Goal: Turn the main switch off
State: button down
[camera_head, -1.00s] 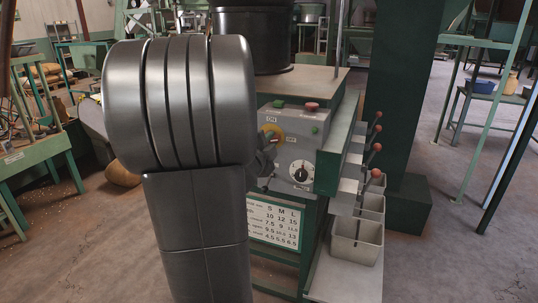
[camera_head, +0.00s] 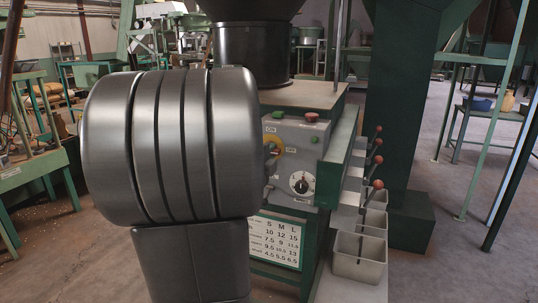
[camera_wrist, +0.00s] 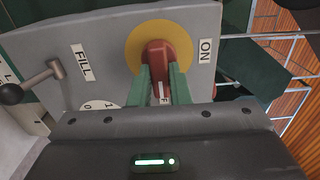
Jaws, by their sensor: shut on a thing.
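The main switch is a red handle (camera_wrist: 158,62) on a round yellow plate (camera_wrist: 135,45), seen in the wrist view. My gripper (camera_wrist: 161,84) is shut on the handle, with a green finger on each side. An "ON" label (camera_wrist: 206,50) is to the right of the plate. Another label (camera_wrist: 164,93) shows only an "F" between the fingers, by the handle's near end; the rest is hidden. In the head view the yellow plate (camera_head: 276,145) shows on the grey control panel (camera_head: 310,160), partly hidden by my arm.
A "FILL" label (camera_wrist: 82,62) and a lever with a black knob (camera_wrist: 11,94) are left of the switch. The panel also has a green button (camera_head: 278,115), a red button (camera_head: 311,117) and a dial (camera_head: 299,182). Red-knobbed levers (camera_head: 377,184) stand above bins (camera_head: 358,258) at right.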

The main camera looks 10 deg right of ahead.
jog(key=c, duration=1.4)
grip_release()
jog(key=shift+o, duration=0.2)
jog(key=v, duration=1.3)
jog(key=shift+s+a+p, duration=0.25)
jog(key=shift+s+p, duration=0.1)
jog(key=x, duration=1.4)
jog(key=shift+b, duration=0.3)
